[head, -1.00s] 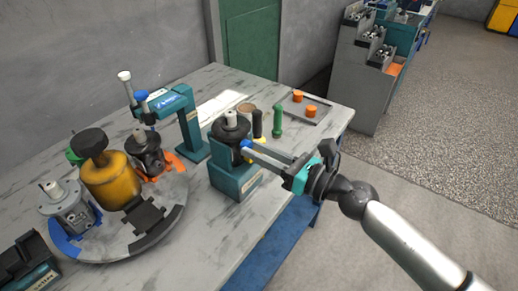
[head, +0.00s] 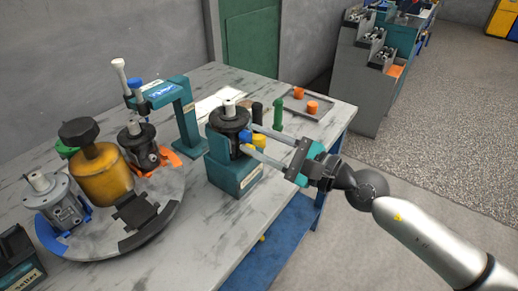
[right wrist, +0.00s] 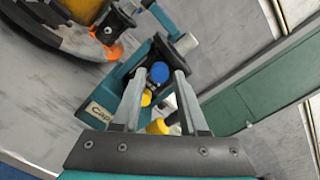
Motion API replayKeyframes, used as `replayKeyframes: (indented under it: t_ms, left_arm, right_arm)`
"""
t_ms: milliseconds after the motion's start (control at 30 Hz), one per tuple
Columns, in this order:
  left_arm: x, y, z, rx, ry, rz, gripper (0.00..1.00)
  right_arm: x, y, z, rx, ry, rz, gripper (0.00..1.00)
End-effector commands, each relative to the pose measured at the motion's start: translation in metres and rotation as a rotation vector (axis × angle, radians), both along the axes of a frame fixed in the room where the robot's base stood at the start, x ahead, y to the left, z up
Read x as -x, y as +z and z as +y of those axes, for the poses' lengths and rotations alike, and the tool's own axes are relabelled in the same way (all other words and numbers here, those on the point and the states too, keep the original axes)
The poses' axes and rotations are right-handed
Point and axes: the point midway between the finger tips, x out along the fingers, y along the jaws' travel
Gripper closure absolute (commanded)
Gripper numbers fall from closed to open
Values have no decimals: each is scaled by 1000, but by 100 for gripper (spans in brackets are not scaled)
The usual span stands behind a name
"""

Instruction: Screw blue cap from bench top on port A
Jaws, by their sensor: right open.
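The blue cap (head: 244,136) sits against the side of the dark motor (head: 229,119), which stands upright in a teal fixture (head: 233,177). In the right wrist view the blue cap (right wrist: 159,72) shows round and face-on between my fingers, with a yellow cap (right wrist: 146,98) just below it. My right gripper (head: 248,138) is open, its two fingers apart on either side of the blue cap. I cannot tell whether they touch it. The port behind the cap is hidden, and so is any port label. My left gripper is not in view.
A yellow piece (head: 259,141) is behind the fingers. A green-handled tool (head: 278,114) and a tray (head: 318,116) with orange caps are at the back right. A teal press (head: 183,108) and a round turntable (head: 101,247) with motors are at left. The bench's front edge lies close.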

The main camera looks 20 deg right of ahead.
Motion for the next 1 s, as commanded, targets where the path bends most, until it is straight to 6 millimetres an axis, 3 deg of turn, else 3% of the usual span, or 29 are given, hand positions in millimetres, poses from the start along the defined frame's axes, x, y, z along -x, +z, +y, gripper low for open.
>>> replayKeyframes:
  t_ms: [700,1000]
  left_arm:
    - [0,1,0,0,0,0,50]
    - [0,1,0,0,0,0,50]
  right_arm:
    - [0,0,1,4,0,-3,57]
    - [0,0,1,4,0,-3,91]
